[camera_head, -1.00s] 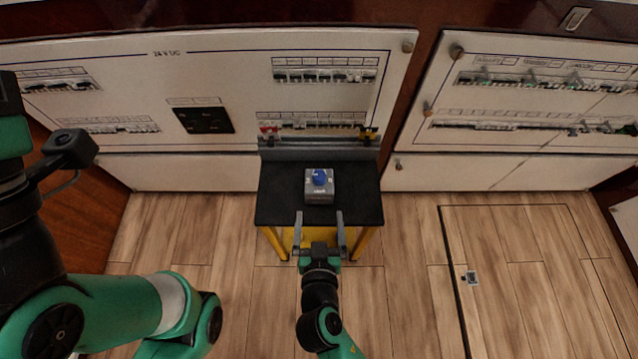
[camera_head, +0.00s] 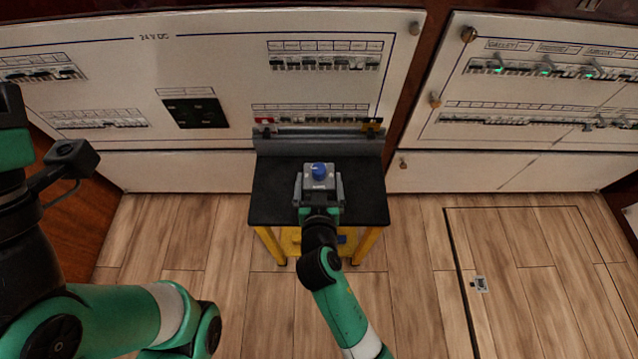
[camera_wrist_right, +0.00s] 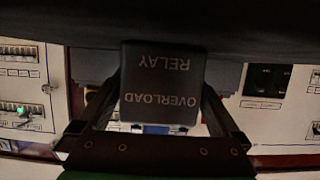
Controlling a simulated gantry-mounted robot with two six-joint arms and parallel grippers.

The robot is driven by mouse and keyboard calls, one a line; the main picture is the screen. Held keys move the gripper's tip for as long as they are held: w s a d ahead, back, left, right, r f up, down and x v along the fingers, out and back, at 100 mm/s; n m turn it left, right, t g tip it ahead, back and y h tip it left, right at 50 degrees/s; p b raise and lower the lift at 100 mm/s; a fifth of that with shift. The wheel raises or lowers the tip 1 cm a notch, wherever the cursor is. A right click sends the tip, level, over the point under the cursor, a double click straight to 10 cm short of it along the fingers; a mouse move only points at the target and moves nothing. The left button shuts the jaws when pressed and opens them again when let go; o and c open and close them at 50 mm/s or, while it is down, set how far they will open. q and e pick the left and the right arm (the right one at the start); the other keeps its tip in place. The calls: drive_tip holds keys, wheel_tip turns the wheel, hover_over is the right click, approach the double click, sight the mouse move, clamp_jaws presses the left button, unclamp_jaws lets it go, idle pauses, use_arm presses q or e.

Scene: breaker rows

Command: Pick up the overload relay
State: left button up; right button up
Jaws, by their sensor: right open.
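The overload relay (camera_head: 319,175) is a grey box with a blue knob on top, standing on the black-topped table. In the right wrist view its dark face (camera_wrist_right: 162,85), lettered "OVERLOAD RELAY" and upside down, fills the space between the fingers. My right gripper (camera_head: 319,188) is open, with one finger on each side of the relay. Whether the fingers touch its sides I cannot tell. My left arm is at the left edge of the head view; its gripper is out of the picture.
The table (camera_head: 272,200) has a dark top, yellow legs and a grey raised rail (camera_head: 320,142) along its back edge. White breaker panels (camera_head: 230,60) stand behind it. The tabletop is clear on both sides of the relay. Wooden floor surrounds the table.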

sight(318, 176)
drive_tip(key=shift+r, duration=0.1)
clamp_jaws()
idle(0.3)
drive_tip(key=shift+r, duration=0.1)
drive_tip(key=shift+r+p, duration=0.3)
drive_tip(key=r+p, duration=0.1)
drive_tip(key=r, duration=0.1)
drive_tip(key=r+p, duration=0.2)
drive_tip(key=shift+s, duration=0.4)
drive_tip(key=s+r+p, duration=0.1)
drive_tip(key=r+p, duration=0.1)
drive_tip(key=s+r+p, duration=0.2)
drive_tip(key=shift+s+r, duration=0.2)
drive_tip(key=shift+r, duration=0.2)
drive_tip(key=p+v, duration=1)
drive_tip(key=shift+s+p, duration=0.25)
drive_tip(key=shift+p, duration=0.15)
